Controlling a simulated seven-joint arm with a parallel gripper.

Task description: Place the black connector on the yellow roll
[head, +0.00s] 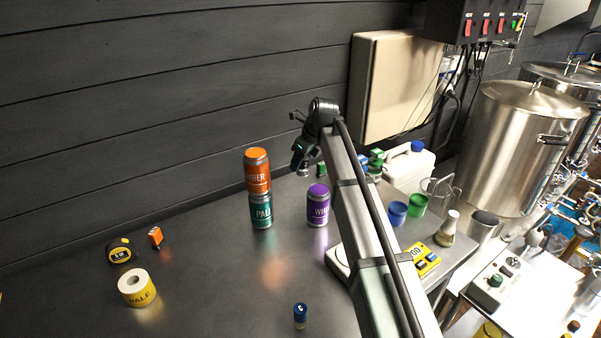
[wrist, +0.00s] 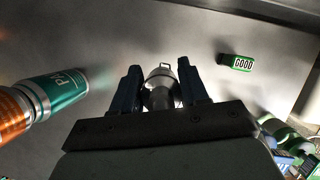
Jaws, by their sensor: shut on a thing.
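The yellow roll (head: 147,293), a roll of labels with a white top and a dark core hole, stands upright on the table at the lower left. My gripper (head: 303,165) is over the back of the table, far to the right of the roll and behind the cans. In the wrist view my gripper's two fingers (wrist: 160,88) are closed around a grey, metallic-looking fitting (wrist: 162,72) with a small loop at its end. It may be the connector, but it looks grey rather than black. I see no other black connector. The roll is outside the wrist view.
An orange can (head: 257,172) stands on a teal can (head: 261,212), with a purple can (head: 318,207) to their right. A tape measure (head: 121,252) and small orange box (head: 155,238) lie behind the roll. A blue-capped vial (head: 300,316) stands in front.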

